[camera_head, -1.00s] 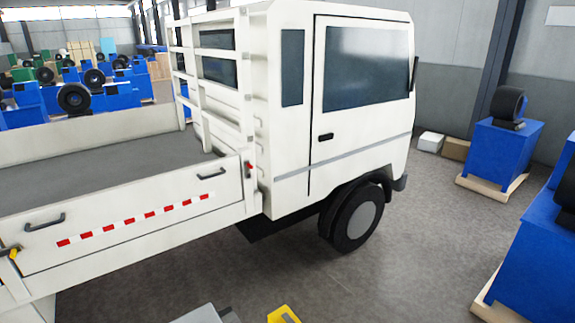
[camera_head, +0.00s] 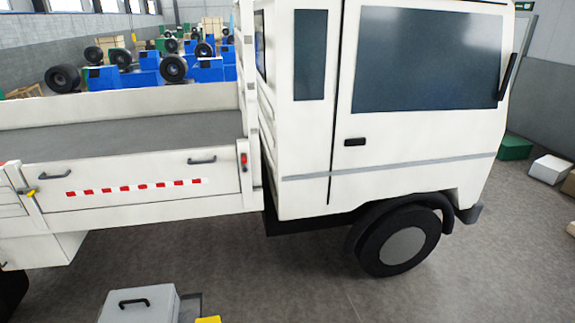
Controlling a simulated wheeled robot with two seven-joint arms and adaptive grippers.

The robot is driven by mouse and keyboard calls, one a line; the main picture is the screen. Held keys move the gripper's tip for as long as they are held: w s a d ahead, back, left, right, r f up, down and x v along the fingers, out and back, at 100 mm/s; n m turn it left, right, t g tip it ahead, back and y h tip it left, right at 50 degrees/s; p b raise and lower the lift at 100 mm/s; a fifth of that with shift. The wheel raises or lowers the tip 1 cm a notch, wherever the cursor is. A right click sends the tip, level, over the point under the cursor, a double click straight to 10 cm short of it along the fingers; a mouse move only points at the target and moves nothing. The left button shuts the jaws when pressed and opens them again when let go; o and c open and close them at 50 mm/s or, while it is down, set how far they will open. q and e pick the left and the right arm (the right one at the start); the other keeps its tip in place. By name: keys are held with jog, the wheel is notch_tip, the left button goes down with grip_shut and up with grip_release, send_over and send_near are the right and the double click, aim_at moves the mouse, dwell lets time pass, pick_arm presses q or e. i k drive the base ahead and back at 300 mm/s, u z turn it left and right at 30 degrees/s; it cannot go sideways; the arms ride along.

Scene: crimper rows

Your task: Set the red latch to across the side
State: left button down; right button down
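The red latch (camera_head: 243,161) is a small red piece at the front end of the truck's white side panel (camera_head: 120,205), on the post beside the cab. It looks upright, along the post, but it is too small to be certain. A yellow latch (camera_head: 31,192) is at the panel's other end, at the left. Neither of my grippers shows in the head view.
The white truck cab (camera_head: 415,135) and its front wheel (camera_head: 398,242) fill the right. A grey box with a black handle (camera_head: 140,304) and a yellow object (camera_head: 208,320) stand at the bottom. Bare floor (camera_head: 290,280) lies before the truck.

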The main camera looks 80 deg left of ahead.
aim_at(243, 157)
jog(key=i, duration=0.6)
jog(key=u, duration=2.75)
jog(key=i, duration=1.85)
jog(key=u, duration=2.05)
